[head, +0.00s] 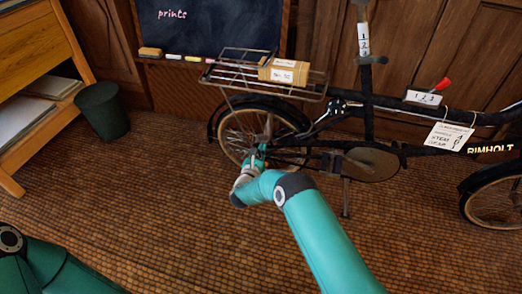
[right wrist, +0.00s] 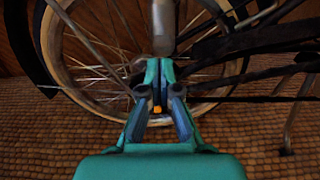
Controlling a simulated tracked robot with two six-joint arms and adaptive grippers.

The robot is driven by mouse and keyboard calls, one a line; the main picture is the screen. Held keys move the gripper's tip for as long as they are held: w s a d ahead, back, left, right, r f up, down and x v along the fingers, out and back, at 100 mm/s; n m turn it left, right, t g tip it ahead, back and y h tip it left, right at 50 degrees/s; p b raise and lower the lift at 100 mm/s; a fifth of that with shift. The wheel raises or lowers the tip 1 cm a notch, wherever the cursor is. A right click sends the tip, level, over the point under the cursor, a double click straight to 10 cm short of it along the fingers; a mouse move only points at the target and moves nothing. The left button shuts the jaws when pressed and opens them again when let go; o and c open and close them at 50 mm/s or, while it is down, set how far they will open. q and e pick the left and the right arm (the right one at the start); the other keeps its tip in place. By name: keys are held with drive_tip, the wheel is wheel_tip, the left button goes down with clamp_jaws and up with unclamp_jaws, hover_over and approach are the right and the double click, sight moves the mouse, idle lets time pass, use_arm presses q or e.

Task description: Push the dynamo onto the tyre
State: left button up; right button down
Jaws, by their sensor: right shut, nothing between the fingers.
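The bicycle's rear wheel has a pale tyre (head: 223,140), partly under a black mudguard; in the right wrist view the tyre (right wrist: 52,55) curves down the left. A grey cylinder (right wrist: 163,28), which looks like the dynamo, stands upright at the top centre there. In the head view it appears as a small grey upright shape (head: 268,124) by the wheel. I cannot tell whether it touches the tyre. My right gripper (head: 259,153) is shut and empty beside the wheel; in the wrist view its fingertips (right wrist: 158,62) are just below the cylinder, contact unclear. My left gripper is out of view.
A rear rack (head: 235,77) carries a cardboard box (head: 284,71) above the wheel. The chain guard (head: 371,165) and kickstand (head: 345,198) are to the right. A dark bin (head: 103,110) and wooden shelving stand left. The tiled floor in front is clear.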

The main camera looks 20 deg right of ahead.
drive_tip(key=s+a+f+p, duration=0.2)
drive_tip(key=s+a, duration=0.4)
drive_tip(key=s, duration=0.3)
drive_tip(key=shift+f, duration=0.35)
